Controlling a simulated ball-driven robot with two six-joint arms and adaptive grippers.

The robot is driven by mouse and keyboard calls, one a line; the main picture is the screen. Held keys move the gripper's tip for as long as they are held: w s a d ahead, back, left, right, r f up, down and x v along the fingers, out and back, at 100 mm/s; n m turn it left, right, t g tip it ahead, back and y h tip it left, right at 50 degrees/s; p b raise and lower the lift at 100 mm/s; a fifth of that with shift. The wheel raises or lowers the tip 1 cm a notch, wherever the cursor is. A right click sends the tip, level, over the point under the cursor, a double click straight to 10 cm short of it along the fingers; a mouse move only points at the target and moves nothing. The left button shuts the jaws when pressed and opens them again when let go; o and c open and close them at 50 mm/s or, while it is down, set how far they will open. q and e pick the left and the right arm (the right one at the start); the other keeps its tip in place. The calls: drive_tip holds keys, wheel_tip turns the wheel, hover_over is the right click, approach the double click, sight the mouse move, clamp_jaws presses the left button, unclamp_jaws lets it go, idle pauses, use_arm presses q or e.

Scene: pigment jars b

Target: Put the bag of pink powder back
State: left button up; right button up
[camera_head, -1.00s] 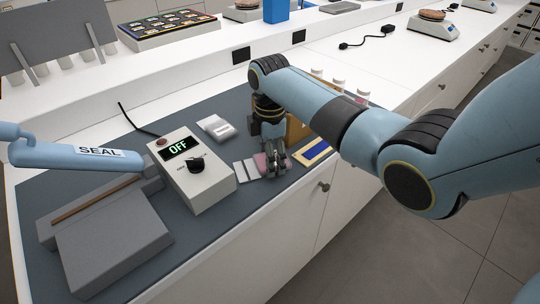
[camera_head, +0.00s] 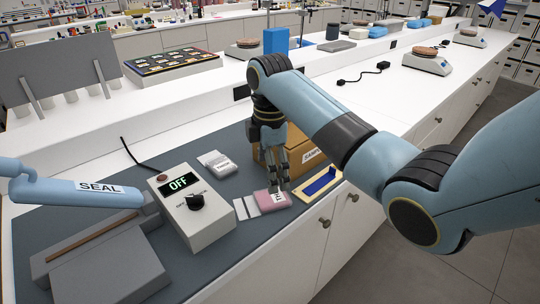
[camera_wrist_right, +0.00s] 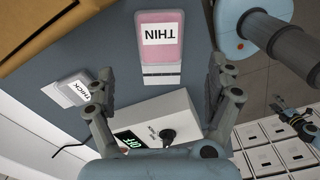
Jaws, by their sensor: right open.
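The pink powder bag (camera_head: 272,201), with a white label, lies on the grey mat near the bench's front edge, just left of a blue-and-yellow tray (camera_head: 321,184). In the right wrist view its label reads THIN (camera_wrist_right: 160,52). My right gripper (camera_head: 281,188) is above the bag, fingers pointing down. In that wrist view the right gripper (camera_wrist_right: 160,72) is open, its fingers apart with nothing between the tips. A gripper-like part at the right edge (camera_wrist_right: 292,118) may be my left one; its jaws are unclear.
A cardboard box (camera_head: 268,158) stands close behind my right gripper. A white bag labelled THICK (camera_head: 217,162) lies to the left. The sealer's control box (camera_head: 205,225) reads OFF, and its blue SEAL lever (camera_head: 75,188) is at left.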

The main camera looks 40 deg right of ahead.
wheel_tip(320, 180, up, 4)
drive_tip(key=shift+r, duration=0.1)
idle(0.5)
